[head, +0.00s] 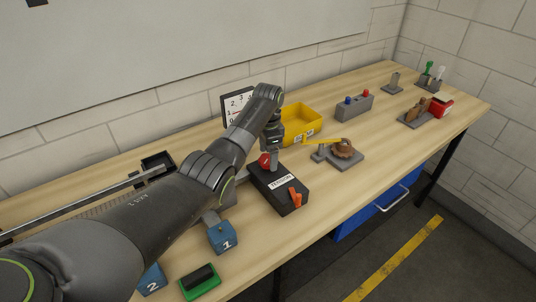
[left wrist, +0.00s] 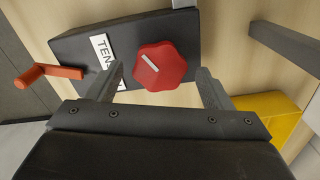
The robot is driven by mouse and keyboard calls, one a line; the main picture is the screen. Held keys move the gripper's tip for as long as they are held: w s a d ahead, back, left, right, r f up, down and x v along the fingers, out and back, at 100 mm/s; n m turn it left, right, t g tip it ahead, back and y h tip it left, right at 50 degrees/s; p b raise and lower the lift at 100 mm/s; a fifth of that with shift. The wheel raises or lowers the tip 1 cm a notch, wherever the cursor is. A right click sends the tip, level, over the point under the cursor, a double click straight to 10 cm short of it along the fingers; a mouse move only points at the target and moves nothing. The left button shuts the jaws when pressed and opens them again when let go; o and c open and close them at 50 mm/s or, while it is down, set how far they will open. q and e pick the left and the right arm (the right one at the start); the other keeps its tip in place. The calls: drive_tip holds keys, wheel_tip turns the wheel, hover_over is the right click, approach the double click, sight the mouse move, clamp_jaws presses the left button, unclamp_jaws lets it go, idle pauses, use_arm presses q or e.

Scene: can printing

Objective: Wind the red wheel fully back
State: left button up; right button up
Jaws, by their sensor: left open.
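The red wheel (left wrist: 160,66) is a lobed knob with a white pointer line on the dark box marked TENSION (left wrist: 75,45). In the head view the wheel (head: 264,161) shows only partly behind my left gripper (head: 272,160). In the left wrist view my left gripper (left wrist: 163,82) is open, with one fingertip to each side of the wheel and a visible gap on both sides. I cannot tell the exact height of the fingers over the wheel. An orange lever (head: 295,197) is on the same box. My right gripper is not in view.
A yellow bin (head: 302,122) and a dial (head: 234,103) stand behind the box. The table's front edge is near the box.

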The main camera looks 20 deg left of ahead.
use_arm(q)
drive_tip(key=shift+f, duration=0.55)
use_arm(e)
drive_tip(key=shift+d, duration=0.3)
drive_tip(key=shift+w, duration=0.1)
use_arm(q)
drive_tip(key=c, duration=1)
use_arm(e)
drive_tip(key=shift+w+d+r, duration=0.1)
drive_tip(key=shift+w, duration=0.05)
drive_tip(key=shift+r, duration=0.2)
